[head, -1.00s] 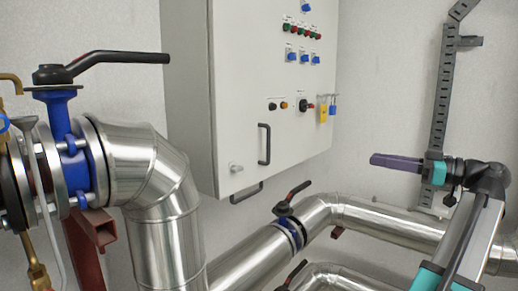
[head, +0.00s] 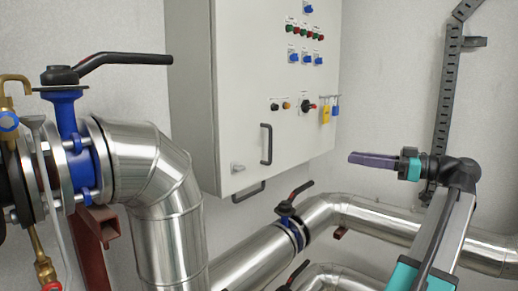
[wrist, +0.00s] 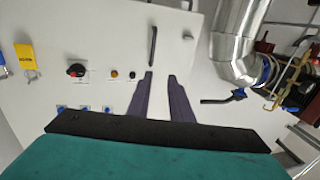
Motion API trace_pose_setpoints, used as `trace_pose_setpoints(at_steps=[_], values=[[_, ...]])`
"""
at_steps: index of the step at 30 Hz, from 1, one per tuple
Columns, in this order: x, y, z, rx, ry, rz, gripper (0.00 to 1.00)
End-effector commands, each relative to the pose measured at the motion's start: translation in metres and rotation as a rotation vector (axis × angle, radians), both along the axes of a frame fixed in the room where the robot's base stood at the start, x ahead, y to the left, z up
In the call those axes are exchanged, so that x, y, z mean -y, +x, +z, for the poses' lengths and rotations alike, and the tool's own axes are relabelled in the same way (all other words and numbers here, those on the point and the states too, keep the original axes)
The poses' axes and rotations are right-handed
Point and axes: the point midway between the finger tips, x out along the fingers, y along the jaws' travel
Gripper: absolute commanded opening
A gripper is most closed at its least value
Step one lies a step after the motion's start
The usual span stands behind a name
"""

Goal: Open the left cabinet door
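The white cabinet door (head: 240,110) is closed on the wall cabinet. A black vertical bar handle (head: 266,145) is on its lower left part, with a small silver latch (head: 238,168) below and left. In the wrist view, upside down, the handle (wrist: 153,46) is ahead of the fingertips, near the left finger. My gripper (head: 352,158) is right of the cabinet in the head view, fingers pointing left, apart from the handle. In the wrist view my gripper (wrist: 161,76) has its two purple fingers apart and nothing between them.
The door carries buttons, blue switches (head: 306,59) and a yellow padlock (head: 326,115). Another black handle (head: 248,192) shows under the cabinet. Silver pipes (head: 370,222) run below it. A valve with a black lever (head: 120,60) stands at the left. A grey cable tray (head: 445,110) is on the wall.

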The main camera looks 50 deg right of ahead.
Motion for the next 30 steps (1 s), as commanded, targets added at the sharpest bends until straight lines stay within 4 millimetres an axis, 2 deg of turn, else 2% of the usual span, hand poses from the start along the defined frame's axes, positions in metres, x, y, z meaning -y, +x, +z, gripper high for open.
trace_pose_setpoints(at_steps=[30], values=[[-0.013,0.003,0.0,0.0,0.0,0.005,0.19]])
